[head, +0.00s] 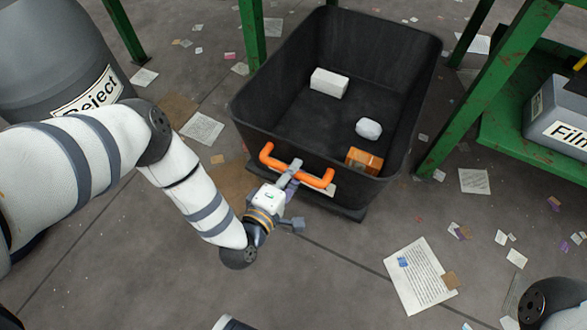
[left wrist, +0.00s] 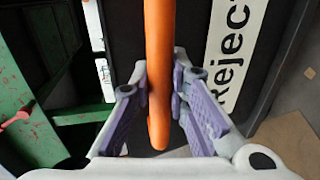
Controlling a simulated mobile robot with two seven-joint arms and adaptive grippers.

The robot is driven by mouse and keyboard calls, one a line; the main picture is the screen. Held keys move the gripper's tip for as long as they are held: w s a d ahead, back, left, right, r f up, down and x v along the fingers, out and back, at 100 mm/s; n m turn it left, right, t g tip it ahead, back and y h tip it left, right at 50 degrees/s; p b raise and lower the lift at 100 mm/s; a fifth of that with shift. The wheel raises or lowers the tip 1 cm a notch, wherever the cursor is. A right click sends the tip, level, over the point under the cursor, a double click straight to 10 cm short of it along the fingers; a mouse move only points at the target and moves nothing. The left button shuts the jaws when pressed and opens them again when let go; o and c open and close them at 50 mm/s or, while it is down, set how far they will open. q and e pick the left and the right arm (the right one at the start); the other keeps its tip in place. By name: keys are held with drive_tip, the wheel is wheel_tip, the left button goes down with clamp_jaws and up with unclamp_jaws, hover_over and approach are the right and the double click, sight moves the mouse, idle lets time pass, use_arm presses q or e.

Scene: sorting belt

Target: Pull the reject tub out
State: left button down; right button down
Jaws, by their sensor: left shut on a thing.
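The reject tub (head: 255,118) is a black open-topped tub on the floor, with a white block, a pale rounded lump and an orange box inside. Its orange bar handle (head: 320,181) is on the near wall. My left gripper (head: 291,174) is shut on this handle near its middle. In the left wrist view the orange handle (left wrist: 158,60) runs between the purple-padded fingers (left wrist: 162,95), beside a white "Reject" label (left wrist: 233,55). My right gripper is out of view; only part of what seems to be my right arm shows at the bottom right.
A grey bin marked "Reject" (head: 50,55) stands at the upper left. Green steel legs (head: 490,85) flank the tub. A grey bin marked "Film" (head: 550,110) sits on a green shelf at the right. Paper scraps litter the floor, which is otherwise clear in front.

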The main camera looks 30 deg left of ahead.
use_arm(q)
drive_tip(key=shift+d, duration=0.1)
drive_tip(key=c, duration=1.5)
unclamp_jaws()
drive_tip(key=shift+c, duration=0.2)
drive_tip(key=shift+s, duration=0.15)
drive_tip(key=v, duration=1.1)
drive_tip(key=shift+s, duration=0.35)
drive_tip(key=shift+r, duration=0.1)
